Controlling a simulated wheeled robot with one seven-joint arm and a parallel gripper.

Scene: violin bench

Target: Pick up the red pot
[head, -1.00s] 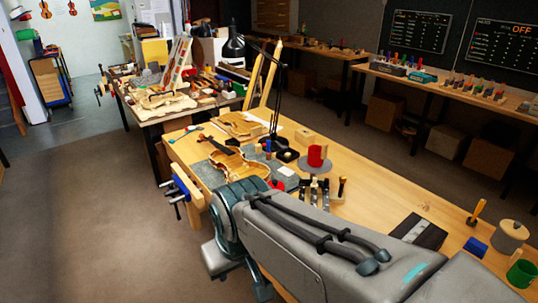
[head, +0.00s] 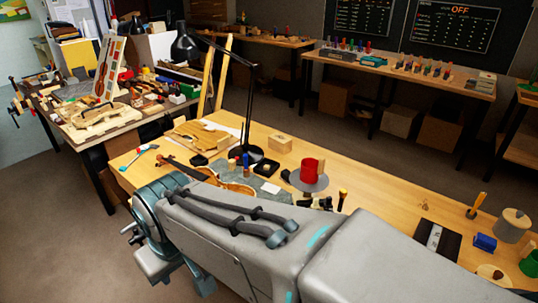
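The red pot (head: 311,169) stands upright on a round grey disc (head: 322,185) on the long wooden bench, right of the violin. My grey arm fills the lower middle of the head view and covers the near part of the bench. I cannot make out my gripper; the arm's far end is hidden. A small dark shape (head: 287,176) shows just left of the disc, and I cannot tell what it is.
The violin (head: 235,187) is partly hidden behind my arm. A black desk lamp (head: 185,46) stands behind it. A wooden block (head: 279,144) sits behind the pot, and dark-handled tools (head: 342,200) lie in front. The bench right of the pot is mostly clear.

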